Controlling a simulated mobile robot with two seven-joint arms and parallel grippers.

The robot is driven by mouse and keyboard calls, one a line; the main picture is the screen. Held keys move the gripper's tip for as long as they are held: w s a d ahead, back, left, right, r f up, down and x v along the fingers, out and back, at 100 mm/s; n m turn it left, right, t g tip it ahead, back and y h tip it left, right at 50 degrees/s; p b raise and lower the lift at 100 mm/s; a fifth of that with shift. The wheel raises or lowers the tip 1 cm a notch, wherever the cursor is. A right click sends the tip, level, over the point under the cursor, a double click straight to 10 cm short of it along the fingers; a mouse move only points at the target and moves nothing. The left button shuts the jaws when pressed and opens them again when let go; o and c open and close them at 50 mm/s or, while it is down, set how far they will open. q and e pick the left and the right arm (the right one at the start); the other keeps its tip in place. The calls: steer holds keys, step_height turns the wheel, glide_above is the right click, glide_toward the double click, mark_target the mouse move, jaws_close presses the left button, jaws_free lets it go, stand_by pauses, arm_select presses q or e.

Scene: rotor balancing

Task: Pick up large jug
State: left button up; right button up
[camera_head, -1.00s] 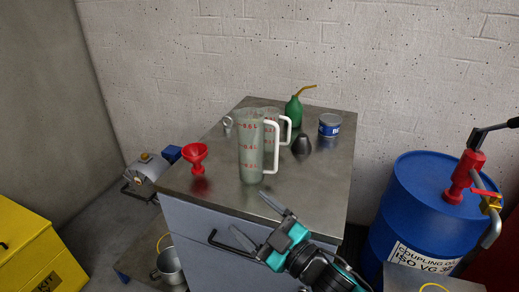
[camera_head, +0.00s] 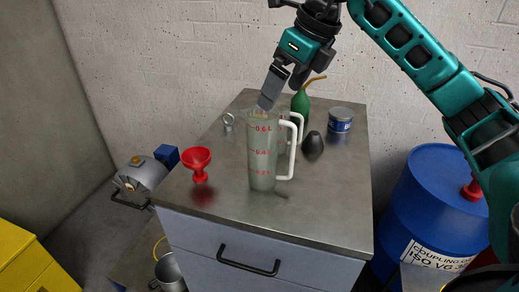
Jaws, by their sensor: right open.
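The large jug (camera_head: 262,160) stands upright near the middle of the metal cabinet top (camera_head: 228,215). It is clear, with red markings and a white handle on its right side. A second jug stands behind it, mostly hidden; part of its white handle (camera_head: 297,118) shows. My right gripper (camera_head: 268,104) points down at the large jug's rim from above and behind. It is open, and its fingers overlap the rim in the head view. I cannot tell whether they touch the jug or reach inside it. My left gripper is not in view.
A red funnel (camera_head: 197,160) stands left of the jug. A green oil bottle (camera_head: 301,104), a dark cone-shaped object (camera_head: 313,144) and a blue can (camera_head: 340,121) stand at the back right. A blue drum (camera_head: 425,205) stands right of the cabinet. The front right of the top is clear.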

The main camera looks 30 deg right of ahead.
mark_target(263, 129)
steer(key=x, duration=0.8)
steer(key=d+x, duration=0.1)
steer(key=x, duration=0.3)
steer(key=shift+w+a+f, duration=0.15)
steer(key=shift+w+f, duration=0.15)
steer(key=shift+w, duration=0.2)
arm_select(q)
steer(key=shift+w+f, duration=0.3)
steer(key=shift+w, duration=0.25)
arm_select(e)
steer(key=shift+f, duration=0.15)
steer(key=shift+c, duration=0.5)
steer(key=c, duration=1.3)
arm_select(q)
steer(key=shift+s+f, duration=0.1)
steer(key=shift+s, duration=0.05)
arm_select(e)
steer(key=shift+w, duration=0.1)
